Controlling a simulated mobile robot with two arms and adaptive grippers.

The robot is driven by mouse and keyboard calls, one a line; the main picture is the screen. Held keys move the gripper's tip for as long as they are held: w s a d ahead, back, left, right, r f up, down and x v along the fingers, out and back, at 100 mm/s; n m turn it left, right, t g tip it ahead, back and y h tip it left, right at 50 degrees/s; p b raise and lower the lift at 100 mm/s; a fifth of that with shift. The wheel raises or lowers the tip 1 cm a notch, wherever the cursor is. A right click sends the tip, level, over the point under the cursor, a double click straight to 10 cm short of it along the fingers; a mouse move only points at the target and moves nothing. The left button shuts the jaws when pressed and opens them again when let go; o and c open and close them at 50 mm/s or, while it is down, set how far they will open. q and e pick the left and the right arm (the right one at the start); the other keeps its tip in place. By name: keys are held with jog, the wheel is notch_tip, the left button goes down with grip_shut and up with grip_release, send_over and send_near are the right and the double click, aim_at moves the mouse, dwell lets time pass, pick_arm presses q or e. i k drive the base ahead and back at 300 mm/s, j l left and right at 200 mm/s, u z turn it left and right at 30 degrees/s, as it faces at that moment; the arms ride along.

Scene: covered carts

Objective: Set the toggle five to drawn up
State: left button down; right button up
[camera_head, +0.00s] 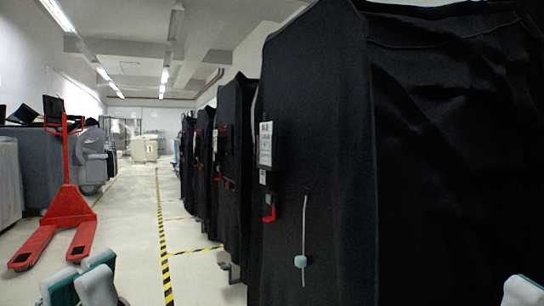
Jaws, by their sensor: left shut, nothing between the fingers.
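A pale blue toggle (300,261) sits low on a thin whitish cord (305,228) that hangs down the front of the nearest black cart cover (335,120). I see no readable number that marks it as five. My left gripper (88,286) is shut and empty at the bottom left, far to the left of the toggle and apart from it. Only a small pale part of my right gripper (523,292) shows at the bottom right corner, and its fingers cannot be made out.
A white label (265,144) and a red hook-like part (269,208) are on the nearest cover. More covered carts (233,150) stand in a row behind. A red pallet truck (68,205) stands at left. The aisle floor with striped tape (163,240) is clear.

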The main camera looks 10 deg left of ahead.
aim_at(300, 261)
jog(key=i+j+z, duration=0.15)
jog(key=z, duration=0.25)
jog(key=i+j+z, duration=0.2)
jog(key=z, duration=0.2)
jog(key=i+j+z, duration=0.1)
jog(key=j+z, duration=0.3)
